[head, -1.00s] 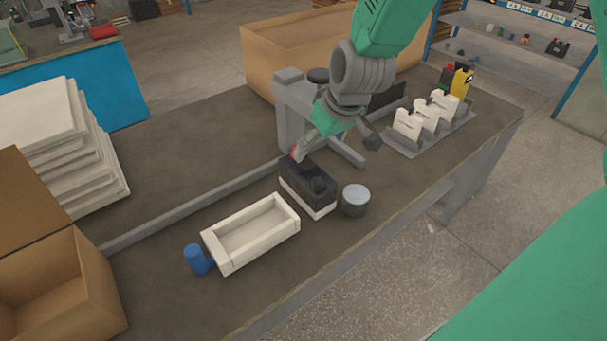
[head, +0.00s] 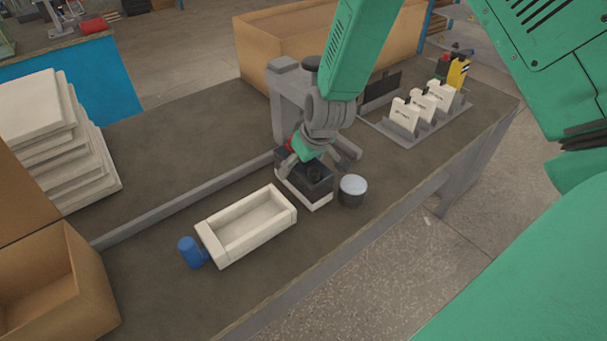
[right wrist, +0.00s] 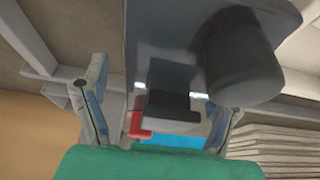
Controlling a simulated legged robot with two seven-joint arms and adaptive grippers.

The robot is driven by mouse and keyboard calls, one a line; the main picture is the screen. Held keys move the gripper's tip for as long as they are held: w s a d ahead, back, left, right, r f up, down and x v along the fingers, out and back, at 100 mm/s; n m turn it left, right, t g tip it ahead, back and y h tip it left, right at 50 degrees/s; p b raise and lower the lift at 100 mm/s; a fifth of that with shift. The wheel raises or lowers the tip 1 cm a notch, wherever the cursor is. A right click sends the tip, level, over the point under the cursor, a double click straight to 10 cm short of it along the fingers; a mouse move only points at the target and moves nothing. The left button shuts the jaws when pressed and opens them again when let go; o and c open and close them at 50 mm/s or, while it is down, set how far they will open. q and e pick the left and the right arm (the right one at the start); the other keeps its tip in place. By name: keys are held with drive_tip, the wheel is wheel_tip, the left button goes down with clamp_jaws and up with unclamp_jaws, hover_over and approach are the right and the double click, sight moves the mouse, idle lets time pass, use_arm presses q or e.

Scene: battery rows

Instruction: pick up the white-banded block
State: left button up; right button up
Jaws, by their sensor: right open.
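The white-banded block (head: 318,192) is a dark box with a pale band low on its side and a dark round knob on top. It stands on the table beside the white tray. My right gripper (head: 314,163) is right over it, pointing down, open, partly hiding its top. In the right wrist view the block's dark face (right wrist: 165,45) fills the upper middle, with its knob to the right. The two fingers of the open right gripper (right wrist: 163,100) stand apart at left and right. A small red part shows between them. My left gripper is not in view.
The empty white tray (head: 208,244) and a blue cylinder (head: 190,252) are left of the block. A grey-topped can (head: 352,191) stands close at its right. A grey fixture (head: 285,100) is behind. A rack (head: 388,128) holds several upright white and yellow pieces.

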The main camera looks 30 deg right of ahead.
drive_tip(key=shift+a+r, duration=0.15)
drive_tip(key=shift+a, duration=0.1)
drive_tip(key=shift+c, duration=0.8)
drive_tip(key=shift+a, duration=0.15)
drive_tip(key=c, duration=1.4)
drive_tip(key=shift+r, duration=0.1)
drive_tip(key=shift+c, duration=1.2)
drive_tip(key=shift+d, duration=0.2)
